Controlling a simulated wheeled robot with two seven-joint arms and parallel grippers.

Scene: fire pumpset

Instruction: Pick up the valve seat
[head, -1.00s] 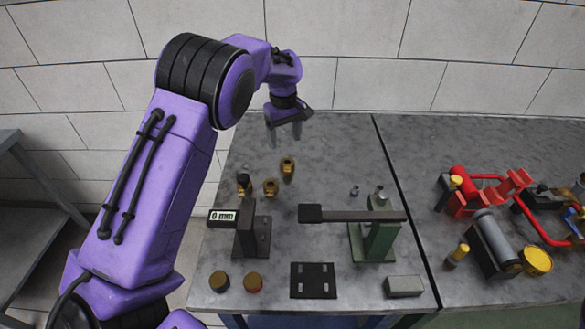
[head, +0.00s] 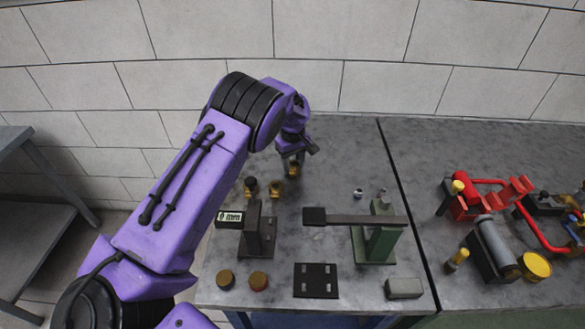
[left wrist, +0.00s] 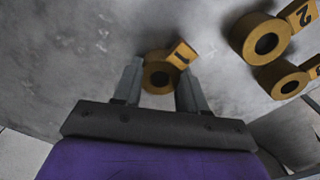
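Several brass rings with numbered tags, which I take as the valve seats, are on the grey bench. The ring tagged 1 (left wrist: 158,78) lies between the fingertips of my left gripper (left wrist: 159,70) in the left wrist view. The fingers are apart, one on each side of it; I cannot tell if they touch it. In the head view that ring (head: 293,171) shows just below my left gripper (head: 292,158). The ring tagged 2 (left wrist: 249,29) and another tagged ring (left wrist: 276,77) stand to the right in the wrist view. My right gripper is not in view.
A gauge stand with a display (head: 230,218) and a green stand with a dark bar (head: 376,238) stand in front. A black plate (head: 316,281), a grey block (head: 404,288) and two round caps lie near the front edge. Red piping (head: 490,193) is on the right.

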